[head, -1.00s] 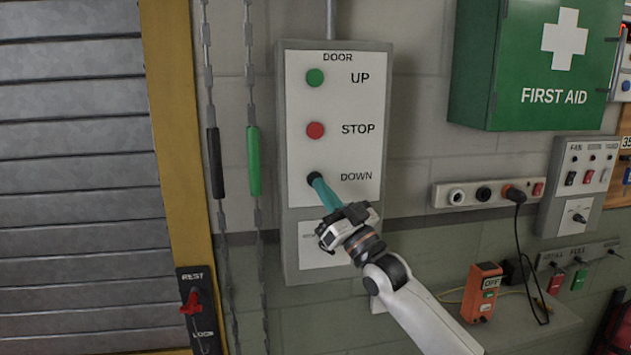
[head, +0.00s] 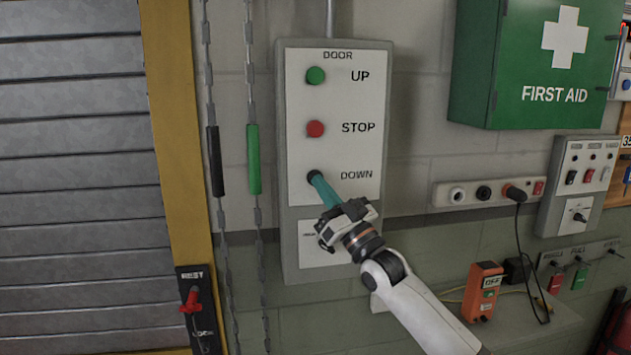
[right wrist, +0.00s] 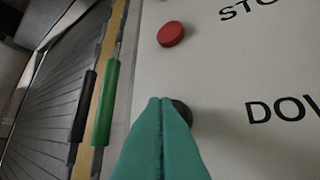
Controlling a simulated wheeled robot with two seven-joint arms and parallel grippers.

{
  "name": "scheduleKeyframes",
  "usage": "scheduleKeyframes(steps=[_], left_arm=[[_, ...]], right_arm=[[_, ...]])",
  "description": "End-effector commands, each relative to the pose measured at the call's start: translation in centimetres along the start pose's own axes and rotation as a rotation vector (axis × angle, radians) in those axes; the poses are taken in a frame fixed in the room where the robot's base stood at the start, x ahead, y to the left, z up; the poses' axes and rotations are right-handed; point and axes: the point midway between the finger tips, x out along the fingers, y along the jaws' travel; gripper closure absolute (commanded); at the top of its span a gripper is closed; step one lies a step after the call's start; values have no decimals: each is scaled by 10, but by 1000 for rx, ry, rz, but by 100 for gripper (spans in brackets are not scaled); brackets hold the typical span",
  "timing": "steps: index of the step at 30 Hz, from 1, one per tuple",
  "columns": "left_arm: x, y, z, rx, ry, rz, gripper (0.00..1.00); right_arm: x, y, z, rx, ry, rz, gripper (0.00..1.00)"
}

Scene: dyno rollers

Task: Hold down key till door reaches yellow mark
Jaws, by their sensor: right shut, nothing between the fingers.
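The door control box (head: 284,235) hangs on the wall with a green UP button (head: 316,75), a red STOP button (head: 315,128) and a black DOWN button (head: 313,176). My right gripper (head: 315,179) is shut and empty, its teal fingertips at the DOWN button. In the right wrist view the fingertips (right wrist: 160,102) cover much of the black button (right wrist: 183,111); I cannot tell how far it is pressed. The slatted grey door (head: 70,180) fills the left side. Its lower edge and a yellow mark are not visible. My left gripper is not in view.
A yellow door frame (head: 172,130) and hanging chains with a black handle (head: 215,160) and a green handle (head: 254,160) are left of the box. A red lever (head: 191,299) is below. A first aid cabinet (head: 520,95) and socket strip (head: 470,193) are on the right.

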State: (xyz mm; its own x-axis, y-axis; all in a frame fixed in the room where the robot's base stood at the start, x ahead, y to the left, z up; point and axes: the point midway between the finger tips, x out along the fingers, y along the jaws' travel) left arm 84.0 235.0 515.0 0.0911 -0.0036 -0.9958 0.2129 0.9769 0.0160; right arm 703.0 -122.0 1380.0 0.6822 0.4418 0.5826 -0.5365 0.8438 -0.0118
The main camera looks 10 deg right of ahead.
Motion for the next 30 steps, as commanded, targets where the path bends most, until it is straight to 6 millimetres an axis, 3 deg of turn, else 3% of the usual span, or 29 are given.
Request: scheduleKeyframes(steps=[30], left_arm=[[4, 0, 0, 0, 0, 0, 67]], right_arm=[[6, -4, -4, -1, 0, 0, 100]])
